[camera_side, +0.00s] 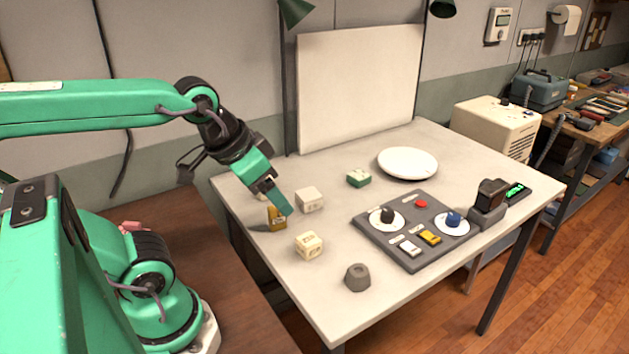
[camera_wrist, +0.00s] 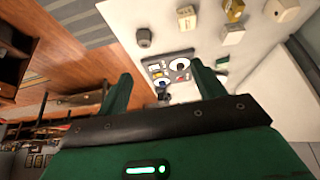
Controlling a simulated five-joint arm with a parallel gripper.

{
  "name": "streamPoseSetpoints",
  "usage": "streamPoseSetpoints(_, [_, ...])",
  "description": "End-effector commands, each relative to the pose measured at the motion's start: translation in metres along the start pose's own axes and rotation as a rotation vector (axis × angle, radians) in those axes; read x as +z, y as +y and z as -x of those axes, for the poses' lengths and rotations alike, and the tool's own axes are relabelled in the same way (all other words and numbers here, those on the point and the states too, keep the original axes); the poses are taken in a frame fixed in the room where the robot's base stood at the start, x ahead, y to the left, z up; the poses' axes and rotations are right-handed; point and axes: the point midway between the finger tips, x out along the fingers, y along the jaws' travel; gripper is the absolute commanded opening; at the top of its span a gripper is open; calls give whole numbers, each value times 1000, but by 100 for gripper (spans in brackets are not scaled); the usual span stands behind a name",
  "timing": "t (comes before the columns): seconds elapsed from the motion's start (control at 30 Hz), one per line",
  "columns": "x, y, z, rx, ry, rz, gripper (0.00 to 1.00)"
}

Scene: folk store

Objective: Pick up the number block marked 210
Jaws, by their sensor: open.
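Several number blocks lie on the table, their markings too small to read, so I cannot tell which is 210. One cream block (camera_side: 309,245) with dark marks is near the front edge; it shows in the wrist view (camera_wrist: 186,18). A plainer cream block (camera_side: 310,199) lies farther back, also in the wrist view (camera_wrist: 233,34). An ochre block (camera_side: 275,221) is partly hidden by my gripper (camera_side: 275,204); it shows in the wrist view (camera_wrist: 234,10). Another cream block (camera_wrist: 276,10) is mostly hidden behind my gripper in the side view. My gripper is open and empty.
A green block (camera_side: 358,178) and a grey hexagonal piece (camera_side: 358,278) lie on the table (camera_side: 335,315). A grey control panel (camera_side: 404,256) with knobs and switches is right of the blocks. A white plate (camera_side: 408,161) is behind it, and a white board (camera_side: 358,85) stands at the back.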

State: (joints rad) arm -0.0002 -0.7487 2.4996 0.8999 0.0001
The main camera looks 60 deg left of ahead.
Motion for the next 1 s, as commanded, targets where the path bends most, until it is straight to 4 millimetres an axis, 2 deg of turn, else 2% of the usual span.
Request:
streamPoseSetpoints(0.17, [-4, -2, -4, -4, -17, 2, 68])
streamPoseSetpoints(0.37, [-14, -7, -19, -13, -67, 6, 68])
streamPoseSetpoints(0.67, [-33, -23, -57, -27, -179, 17, 68])
streamPoseSetpoints(1.0, [-45, -44, -112, -31, -307, 31, 68])
